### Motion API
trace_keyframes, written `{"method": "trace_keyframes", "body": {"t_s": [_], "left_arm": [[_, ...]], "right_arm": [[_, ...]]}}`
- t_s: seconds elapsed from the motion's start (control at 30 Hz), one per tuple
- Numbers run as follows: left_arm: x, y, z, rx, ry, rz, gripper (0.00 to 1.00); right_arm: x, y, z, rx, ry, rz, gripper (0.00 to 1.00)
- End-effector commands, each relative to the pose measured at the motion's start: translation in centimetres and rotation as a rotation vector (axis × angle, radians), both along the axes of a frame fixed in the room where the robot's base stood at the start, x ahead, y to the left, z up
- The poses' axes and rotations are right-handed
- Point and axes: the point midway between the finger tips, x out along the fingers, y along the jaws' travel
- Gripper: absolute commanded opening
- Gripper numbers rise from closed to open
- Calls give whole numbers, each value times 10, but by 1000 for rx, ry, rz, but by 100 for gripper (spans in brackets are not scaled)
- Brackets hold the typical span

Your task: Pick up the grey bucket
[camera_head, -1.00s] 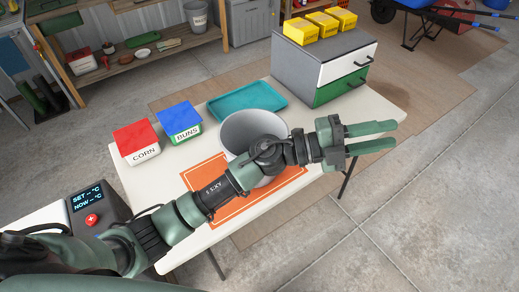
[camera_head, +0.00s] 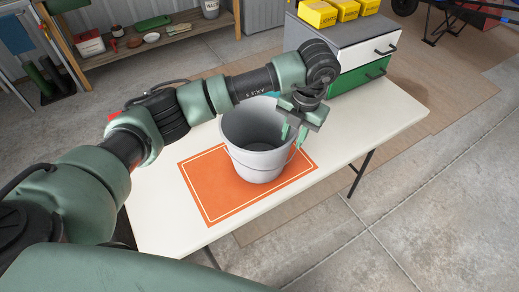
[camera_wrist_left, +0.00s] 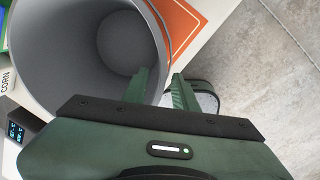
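The grey bucket (camera_head: 258,165) stands upright and open-topped on an orange mat (camera_head: 212,195) on the white table. My left gripper (camera_head: 294,134) points down at the bucket's right rim in the head view. In the left wrist view my left gripper (camera_wrist_left: 160,88) has its two green fingers apart. One finger lies over the inside of the bucket (camera_wrist_left: 85,45) and the other outside its wall, with the rim between them. I cannot tell whether either finger touches the wall. My right gripper is not in view.
A drawer cabinet (camera_head: 352,82) with yellow boxes (camera_head: 318,14) on top stands at the table's back right. My left arm hides much of the table's left and back. A wooden shelf (camera_head: 150,48) stands behind.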

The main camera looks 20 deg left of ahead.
Motion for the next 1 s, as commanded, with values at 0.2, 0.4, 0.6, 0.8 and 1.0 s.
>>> {"method": "trace_keyframes", "body": {"t_s": [0.2, 0.4, 0.6, 0.8, 1.0], "left_arm": [[-1, 6, -22, 0, 4, 1, 28], [-2, 15, -51, 0, 5, 1, 28], [0, 16, -68, -2, 1, -2, 28], [0, 16, -69, -2, 1, -2, 28], [0, 16, -69, -2, 1, -2, 0]], "right_arm": [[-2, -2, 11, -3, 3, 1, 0], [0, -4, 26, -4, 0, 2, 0], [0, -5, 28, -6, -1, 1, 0], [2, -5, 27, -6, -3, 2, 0], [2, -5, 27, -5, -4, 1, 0]]}}
